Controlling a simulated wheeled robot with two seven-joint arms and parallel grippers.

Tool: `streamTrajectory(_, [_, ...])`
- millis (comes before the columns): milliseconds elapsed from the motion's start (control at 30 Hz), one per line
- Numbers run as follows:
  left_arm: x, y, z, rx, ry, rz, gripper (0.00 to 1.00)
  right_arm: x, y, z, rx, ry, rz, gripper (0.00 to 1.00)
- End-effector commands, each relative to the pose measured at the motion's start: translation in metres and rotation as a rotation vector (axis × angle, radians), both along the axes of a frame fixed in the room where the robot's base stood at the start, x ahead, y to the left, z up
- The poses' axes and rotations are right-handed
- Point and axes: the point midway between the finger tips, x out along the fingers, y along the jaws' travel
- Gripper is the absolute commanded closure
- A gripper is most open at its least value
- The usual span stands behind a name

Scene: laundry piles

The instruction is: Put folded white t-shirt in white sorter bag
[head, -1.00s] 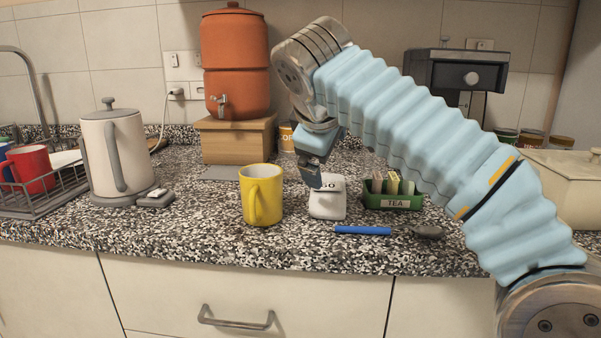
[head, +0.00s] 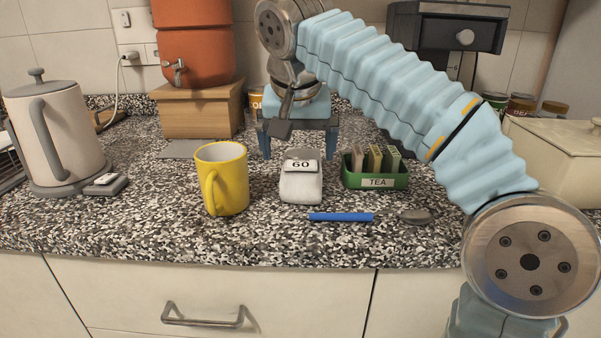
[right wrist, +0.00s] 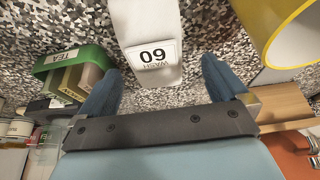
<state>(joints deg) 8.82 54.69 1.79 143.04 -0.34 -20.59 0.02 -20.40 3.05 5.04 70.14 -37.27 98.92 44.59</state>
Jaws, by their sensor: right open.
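I see no folded t-shirt and no sorter bag in either view; a kitchen counter fills the scene. In the right wrist view the white packet (right wrist: 149,58) lies between and beyond my finger tips. My right gripper (head: 298,148) is open and empty, pointing down just behind the packet. Its two blue fingers also show in the right wrist view (right wrist: 158,82). My left gripper is not in view.
A yellow mug (head: 222,180) stands just left of the packet, a green tea box (head: 376,181) just right. A kettle (head: 60,135) and an orange dispenser (head: 194,42) stand left and behind.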

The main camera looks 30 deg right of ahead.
Motion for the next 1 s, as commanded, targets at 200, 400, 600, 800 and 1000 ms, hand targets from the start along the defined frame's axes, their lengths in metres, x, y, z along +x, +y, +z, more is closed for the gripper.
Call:
streamTrajectory(200, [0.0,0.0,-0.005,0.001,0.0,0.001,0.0,0.009,-0.011,-0.022,-0.001,0.002,-0.003,0.0])
streamTrajectory(400, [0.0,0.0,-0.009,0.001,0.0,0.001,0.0,0.019,-0.018,-0.046,0.0,0.0,-0.001,0.0])
streamTrajectory(600, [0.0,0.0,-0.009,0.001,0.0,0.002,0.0,0.021,-0.018,-0.048,0.0,0.0,0.0,0.0])
streamTrajectory(800, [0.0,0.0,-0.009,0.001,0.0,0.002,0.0,0.021,-0.018,-0.048,-0.001,-0.001,0.0,0.2])
streamTrajectory(1000, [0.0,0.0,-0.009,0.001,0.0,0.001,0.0,0.021,-0.018,-0.048,-0.001,-0.001,0.0,0.51])
